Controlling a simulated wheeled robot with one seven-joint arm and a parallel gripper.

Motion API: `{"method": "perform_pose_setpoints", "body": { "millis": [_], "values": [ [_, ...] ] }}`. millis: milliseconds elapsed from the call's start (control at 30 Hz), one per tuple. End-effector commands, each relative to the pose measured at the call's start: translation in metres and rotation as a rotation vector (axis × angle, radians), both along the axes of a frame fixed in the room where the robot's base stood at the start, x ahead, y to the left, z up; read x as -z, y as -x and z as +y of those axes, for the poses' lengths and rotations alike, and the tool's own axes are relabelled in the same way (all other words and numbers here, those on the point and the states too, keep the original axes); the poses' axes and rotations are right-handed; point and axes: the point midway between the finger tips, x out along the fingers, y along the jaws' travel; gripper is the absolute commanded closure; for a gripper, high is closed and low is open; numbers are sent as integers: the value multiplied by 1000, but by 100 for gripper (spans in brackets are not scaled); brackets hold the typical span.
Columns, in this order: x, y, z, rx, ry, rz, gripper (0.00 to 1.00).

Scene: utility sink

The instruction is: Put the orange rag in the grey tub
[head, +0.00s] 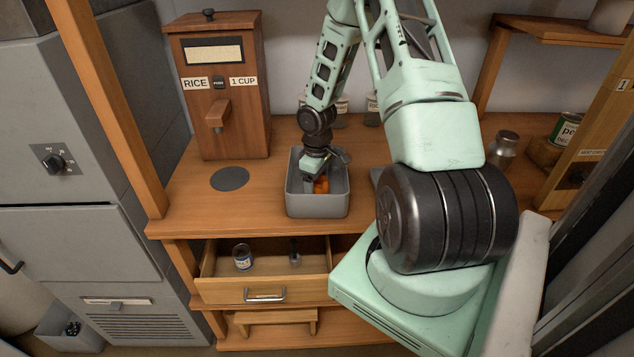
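The grey tub (317,207) stands on the wooden counter, left of my large arm joint. My gripper (314,182) points down inside the tub's opening. The tub's front wall and my gripper hide most of the rag. I cannot tell whether the fingers are closed on the rag or apart, nor whether the rag rests on the tub's floor.
A wooden rice dispenser (222,95) stands left of the tub, with a dark round disc (229,179) in front. An open drawer (265,283) below holds a can (242,257). A metal jar (502,150) stands to the right.

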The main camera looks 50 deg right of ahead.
Motion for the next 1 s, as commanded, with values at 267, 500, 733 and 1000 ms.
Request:
{"method": "perform_pose_setpoints", "body": {
  "millis": [267,500,733,1000],
  "values": [
    [-1,0,0,0,0,0,22],
    [-24,-1,-1,3,2,-4,22],
    [-74,0,-1,3,4,-4,22],
    [-115,0,-1,2,2,-1,22]
  ]
}}
